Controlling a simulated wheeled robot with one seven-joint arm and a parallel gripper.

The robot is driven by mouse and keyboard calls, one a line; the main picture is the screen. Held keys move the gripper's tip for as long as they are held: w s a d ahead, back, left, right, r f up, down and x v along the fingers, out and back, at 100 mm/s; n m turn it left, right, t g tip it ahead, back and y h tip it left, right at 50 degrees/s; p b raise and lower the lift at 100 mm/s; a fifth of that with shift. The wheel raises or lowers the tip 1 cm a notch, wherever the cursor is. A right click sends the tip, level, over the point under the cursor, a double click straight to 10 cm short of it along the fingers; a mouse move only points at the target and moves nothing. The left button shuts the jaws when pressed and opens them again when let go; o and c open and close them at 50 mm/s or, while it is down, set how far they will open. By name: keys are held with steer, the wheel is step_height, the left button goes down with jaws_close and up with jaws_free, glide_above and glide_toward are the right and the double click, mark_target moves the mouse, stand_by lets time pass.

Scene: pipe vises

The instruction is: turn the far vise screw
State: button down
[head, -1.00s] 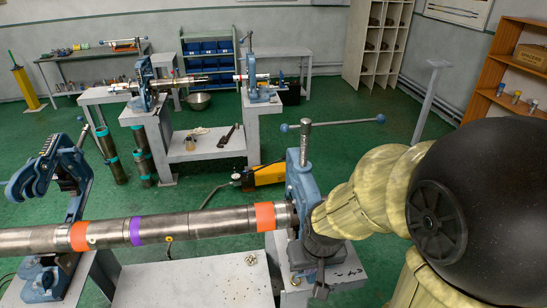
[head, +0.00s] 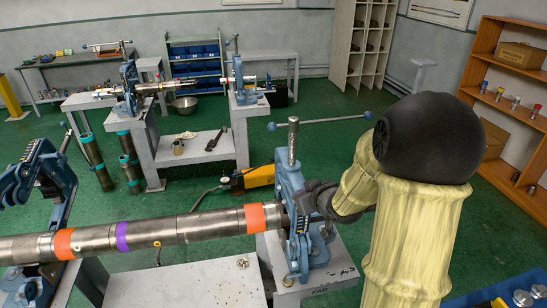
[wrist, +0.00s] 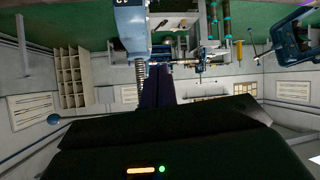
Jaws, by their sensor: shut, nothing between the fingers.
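The far vise (head: 293,205) is blue and stands on the right-hand bench, which has lettering like "FAR" on its front. Its upright steel screw (head: 292,145) carries a crossbar handle (head: 335,121) with blue ball ends, one pointing left and one right. The vise holds the end of a long steel pipe (head: 190,228). My gripper (head: 308,200) is beside the vise's right side, below the handle, partly hidden by the vise and my wrist. In the wrist view my dark fingers (wrist: 160,85) are together and empty; the threaded screw (wrist: 140,75) and a ball end (wrist: 54,119) show upside down.
More benches with vises stand farther back.

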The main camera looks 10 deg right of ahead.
steer(key=d+r+n+t+y, duration=0.1)
steer(key=y, duration=0.3)
steer(key=d+r+n+t+y+b, duration=0.1)
steer(key=r+n+y, duration=0.1)
steer(key=y, duration=0.2)
steer(key=d+r+n+t+y, duration=0.1)
steer(key=r+n+y, duration=0.1)
steer(key=y, duration=0.2)
steer(key=shift+s+r+t+b, duration=0.1)
steer(key=shift+s+t+b, duration=0.2)
steer(key=shift+b, duration=0.1)
steer(key=p+x, duration=0.6)
steer(key=x, duration=0.8)
steer(key=shift+p, duration=0.35)
steer(key=shift+w, duration=0.1)
